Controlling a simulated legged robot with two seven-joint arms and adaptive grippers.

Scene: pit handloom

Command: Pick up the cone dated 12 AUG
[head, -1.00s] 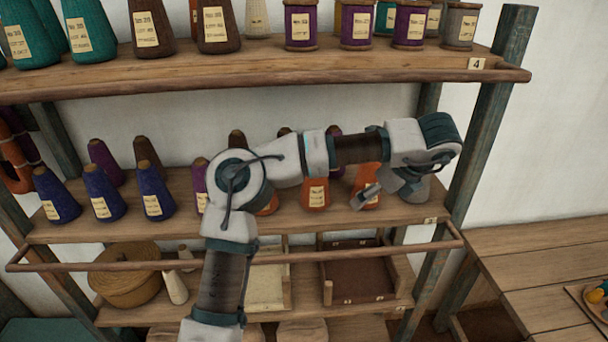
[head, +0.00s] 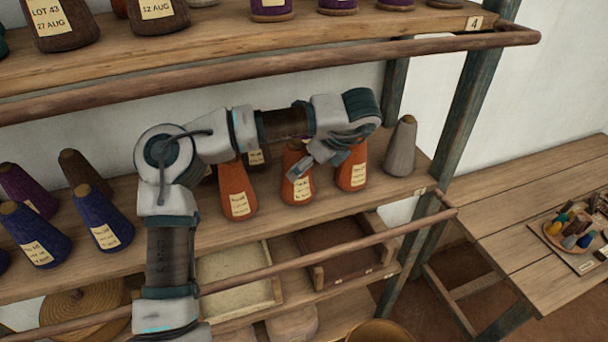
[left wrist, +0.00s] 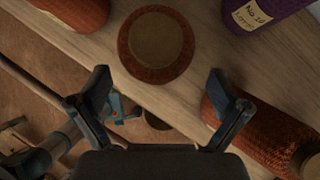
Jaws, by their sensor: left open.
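A dark brown cone (head: 158,26) on the top shelf, cut by the upper edge of the head view, has a label reading 12 AUG. Three orange cones stand on the middle shelf: left (head: 236,185), middle (head: 297,190) and right (head: 351,172); their labels are too small to read. My left gripper (head: 306,168) is by the middle orange cone, partly covering it. In the left wrist view the open jaws (left wrist: 160,100) are empty; an orange cone's top (left wrist: 157,45) lies just beyond them, and another orange cone (left wrist: 262,132) is beside the right finger. My right gripper is not in view.
A brown cone (head: 62,28) dated 27 AUG stands left on the top shelf. A grey cone (head: 401,150) stands right of the orange ones. A wooden rail (head: 330,258) runs before the lower shelf trays. A purple cone (left wrist: 262,14) shows in the wrist view.

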